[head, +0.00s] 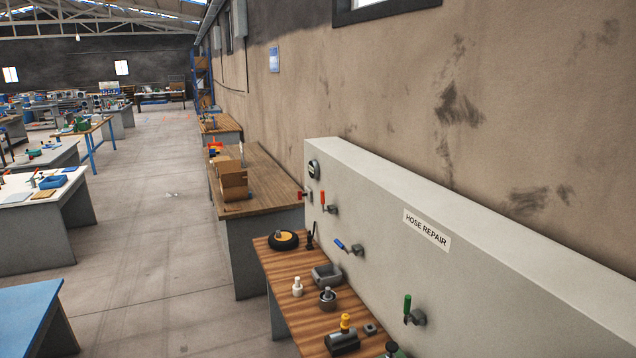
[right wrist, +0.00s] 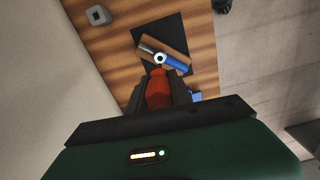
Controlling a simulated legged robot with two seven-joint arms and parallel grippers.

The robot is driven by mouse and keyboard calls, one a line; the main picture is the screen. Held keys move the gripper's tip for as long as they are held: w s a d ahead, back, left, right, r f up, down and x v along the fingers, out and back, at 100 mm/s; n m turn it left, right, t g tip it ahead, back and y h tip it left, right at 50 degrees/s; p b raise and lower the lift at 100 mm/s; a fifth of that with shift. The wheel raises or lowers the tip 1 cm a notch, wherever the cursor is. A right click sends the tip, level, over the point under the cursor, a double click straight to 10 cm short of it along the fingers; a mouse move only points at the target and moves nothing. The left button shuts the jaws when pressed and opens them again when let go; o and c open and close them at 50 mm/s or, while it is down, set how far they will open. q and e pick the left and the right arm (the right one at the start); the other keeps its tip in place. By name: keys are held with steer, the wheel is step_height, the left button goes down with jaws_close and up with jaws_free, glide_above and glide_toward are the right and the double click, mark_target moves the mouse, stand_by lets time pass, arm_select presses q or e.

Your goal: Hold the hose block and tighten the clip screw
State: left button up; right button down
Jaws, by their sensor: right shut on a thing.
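In the right wrist view my right gripper (right wrist: 160,88) is shut on an orange-red handle (right wrist: 158,90). Beyond the handle a white ring with a dark centre (right wrist: 158,58) shows; I cannot tell whether it belongs to the held tool or the work below. Around it lie a brown bar (right wrist: 176,44) and a blue part (right wrist: 174,67) on a black mat (right wrist: 190,30). I cannot tell which of these are the hose block and the clip screw. Neither gripper can be made out in the head view, and my left gripper is not seen.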

steer(key=shift+r+p, duration=2.1)
steer(key=shift+r, duration=1)
